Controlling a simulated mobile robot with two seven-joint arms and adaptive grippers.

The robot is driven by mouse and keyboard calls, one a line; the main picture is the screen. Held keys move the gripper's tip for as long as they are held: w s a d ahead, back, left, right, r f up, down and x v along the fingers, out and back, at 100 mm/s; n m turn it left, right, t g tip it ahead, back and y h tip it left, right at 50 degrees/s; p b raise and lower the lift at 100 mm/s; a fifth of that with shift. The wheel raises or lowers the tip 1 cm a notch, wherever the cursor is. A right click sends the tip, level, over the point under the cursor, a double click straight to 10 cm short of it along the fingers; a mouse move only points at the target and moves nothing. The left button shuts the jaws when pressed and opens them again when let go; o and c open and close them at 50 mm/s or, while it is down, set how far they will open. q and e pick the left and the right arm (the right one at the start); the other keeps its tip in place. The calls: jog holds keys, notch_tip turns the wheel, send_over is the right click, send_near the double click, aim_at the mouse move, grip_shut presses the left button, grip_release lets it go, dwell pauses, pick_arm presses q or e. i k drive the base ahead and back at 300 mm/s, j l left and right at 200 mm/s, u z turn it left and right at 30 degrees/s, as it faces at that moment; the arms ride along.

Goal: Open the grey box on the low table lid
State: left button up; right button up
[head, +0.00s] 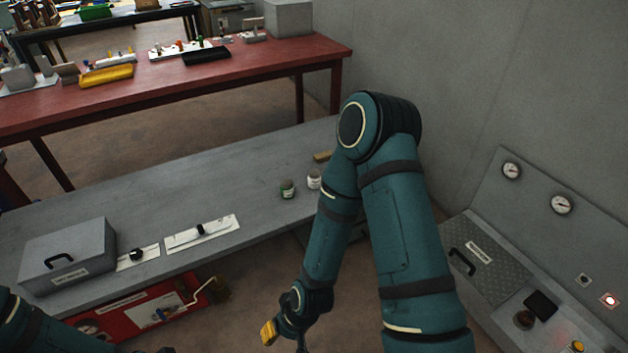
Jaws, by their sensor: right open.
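The grey box (85,243) sits at the left end of the low grey table (150,190). Its lid is shut. A black handle (59,261) and a pale label are on its front. My right gripper (284,338) is low in front of the table, at the bottom edge of the view, well to the right of the box and apart from it. It is open, with a yellow fingertip showing, and partly cut off. Part of my left arm shows at the bottom left corner, below the box; its gripper is not visible.
Two white plates with black knobs (203,233) lie right of the box. Two small jars (288,189) stand near my right arm. A red panel (130,312) is below the table's front edge. A slanted console (485,262) stands right; a red table (230,75) is behind.

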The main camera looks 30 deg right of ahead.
aim_at(53, 253)
jog(key=i+j, duration=0.2)
jog(key=i, duration=0.4)
jog(key=i+j+u, duration=0.15)
jog(key=i, duration=0.45)
